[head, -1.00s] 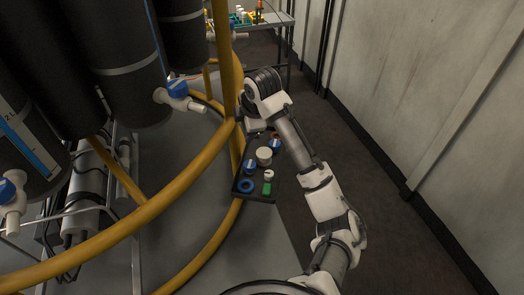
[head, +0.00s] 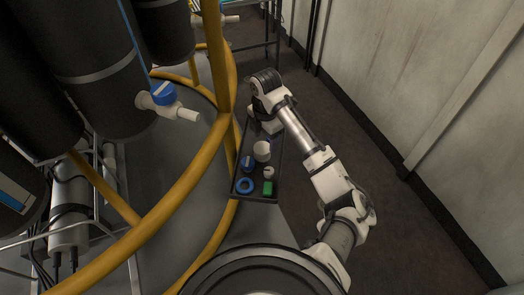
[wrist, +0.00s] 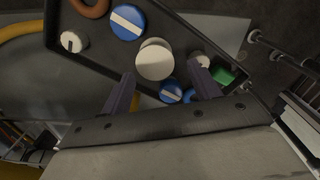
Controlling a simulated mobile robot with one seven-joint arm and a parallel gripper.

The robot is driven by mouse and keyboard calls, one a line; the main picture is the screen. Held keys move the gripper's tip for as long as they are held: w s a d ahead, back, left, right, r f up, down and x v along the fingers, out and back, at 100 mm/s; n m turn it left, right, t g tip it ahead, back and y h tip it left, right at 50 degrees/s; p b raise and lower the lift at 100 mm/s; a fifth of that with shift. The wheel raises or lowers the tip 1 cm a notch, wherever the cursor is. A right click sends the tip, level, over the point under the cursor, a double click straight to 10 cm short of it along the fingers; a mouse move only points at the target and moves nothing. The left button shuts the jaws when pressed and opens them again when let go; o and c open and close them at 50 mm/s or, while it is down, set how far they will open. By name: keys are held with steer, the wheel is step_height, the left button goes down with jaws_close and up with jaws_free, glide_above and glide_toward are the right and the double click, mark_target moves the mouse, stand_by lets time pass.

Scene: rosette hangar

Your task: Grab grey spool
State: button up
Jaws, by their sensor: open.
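The pale grey spool (head: 262,151), a round upright cylinder, stands in the dark tray (head: 258,199) among other small parts. In the wrist view the spool (wrist: 155,60) shows its round top, just beyond and between my fingertips. My gripper (wrist: 163,76) is open and empty, with the two dark fingers apart, above the tray. In the head view my wrist hides the gripper's fingers and the tray's far end.
Close to the spool are blue caps with white stripes (wrist: 127,22), a blue ring (head: 245,186), a green block (head: 268,188), a small white part (head: 268,172), a white knob (wrist: 73,42) and an orange ring (wrist: 91,7). A yellow rail (head: 190,190) curves left of the tray.

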mark_target(263, 147)
steer(key=shift+w+a+f+p, duration=0.15)
steer(key=shift+f+p, duration=0.25)
steer(key=shift+f, duration=1.35)
steer(key=shift+w+a+f+p, duration=0.15)
steer(key=shift+f+p, duration=0.2)
steer(key=shift+f, duration=1.35)
steer(key=c, duration=0.7)
steer(key=shift+r, duration=0.15)
